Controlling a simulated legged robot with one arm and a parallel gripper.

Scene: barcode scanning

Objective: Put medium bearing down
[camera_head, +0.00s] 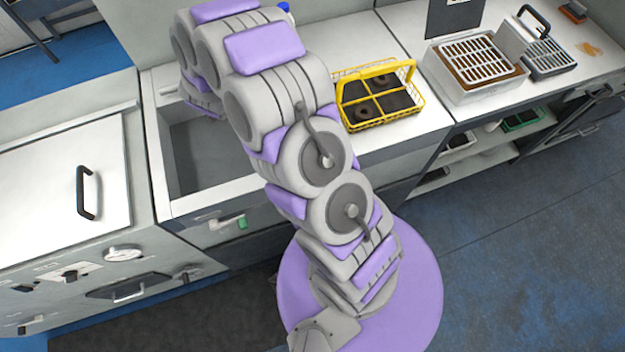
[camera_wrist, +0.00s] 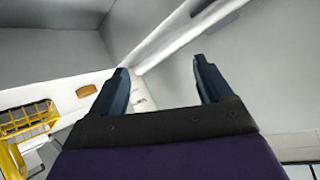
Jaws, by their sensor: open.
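My gripper (camera_wrist: 162,75) is open in the wrist view, its two dark fingers spread apart with nothing held between them. In the head view the gripper itself is hidden behind my arm. A yellow wire basket (camera_head: 418,103) with dark compartments stands on the white counter to the right of my arm. Dark round shapes (camera_head: 364,113) lie in its compartments; they may be bearings, but I cannot tell their sizes. The yellow basket also shows at the left edge of the wrist view (camera_wrist: 12,155), apart from the fingers. I cannot make out the medium bearing.
An open grey basin (camera_head: 195,160) lies left of my arm, beside a white lidded unit (camera_head: 50,185) with a black handle. A metal box with a slotted grate (camera_head: 475,62) and a second grated basket (camera_head: 548,58) stand farther right. Bare counter (camera_head: 350,40) lies behind the yellow basket.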

